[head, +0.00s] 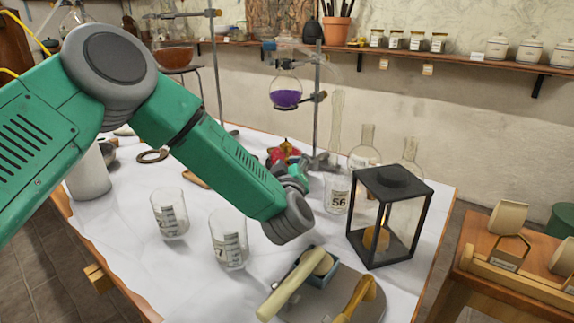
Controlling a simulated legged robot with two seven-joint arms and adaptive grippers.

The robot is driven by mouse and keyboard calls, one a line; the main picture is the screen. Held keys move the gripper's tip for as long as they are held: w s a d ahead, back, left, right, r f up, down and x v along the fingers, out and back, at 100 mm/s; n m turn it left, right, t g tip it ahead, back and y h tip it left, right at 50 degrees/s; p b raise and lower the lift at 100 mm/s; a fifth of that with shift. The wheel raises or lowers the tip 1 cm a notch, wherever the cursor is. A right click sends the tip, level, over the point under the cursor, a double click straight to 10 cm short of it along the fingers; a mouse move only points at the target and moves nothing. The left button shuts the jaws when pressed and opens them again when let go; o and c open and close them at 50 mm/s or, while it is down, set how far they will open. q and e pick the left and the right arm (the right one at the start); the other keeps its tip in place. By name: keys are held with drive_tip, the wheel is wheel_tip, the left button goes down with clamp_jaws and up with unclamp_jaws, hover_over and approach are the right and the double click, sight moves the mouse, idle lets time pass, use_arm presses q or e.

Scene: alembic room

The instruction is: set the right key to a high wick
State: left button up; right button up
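A small red object with a bit of yellow (283,152) stands on the white-covered table near the foot of a metal stand. It is partly hidden, and I cannot make out a key or a wick on it. My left arm reaches in from the left, and its wrist bends away from me. My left gripper (292,172) is small and partly hidden behind that wrist, just in front of the red object. I cannot tell whether they touch or whether its fingers are open. My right gripper is not in view.
The metal stand (317,100) holds a flask of purple liquid (285,92). A black lantern (412,222) stands at the right edge of the table (195,285). Two glass beakers (228,240) are below my forearm. A grey slab (368,308) with wooden-handled tools lies at the front.

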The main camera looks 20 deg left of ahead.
use_arm(q)
drive_tip(key=shift+w+d+f, duration=0.1)
drive_tip(key=shift+w, duration=0.1)
drive_tip(key=shift+s+a, duration=0.2)
drive_tip(key=shift+a, duration=0.8)
drive_tip(key=c, duration=0.6)
drive_tip(key=shift+a, duration=0.5)
clamp_jaws()
drive_tip(key=shift+d, duration=0.9)
drive_tip(key=shift+d+n, duration=0.3)
drive_tip(key=shift+n, duration=0.1)
drive_tip(key=n, duration=0.3)
drive_tip(key=a+n+b, duration=0.1)
drive_tip(key=n, duration=0.2)
drive_tip(key=shift+f, duration=0.15)
drive_tip(key=shift+a+n+b, duration=0.2)
drive_tip(key=shift+n+b, duration=0.3)
drive_tip(key=shift+n, duration=0.6)
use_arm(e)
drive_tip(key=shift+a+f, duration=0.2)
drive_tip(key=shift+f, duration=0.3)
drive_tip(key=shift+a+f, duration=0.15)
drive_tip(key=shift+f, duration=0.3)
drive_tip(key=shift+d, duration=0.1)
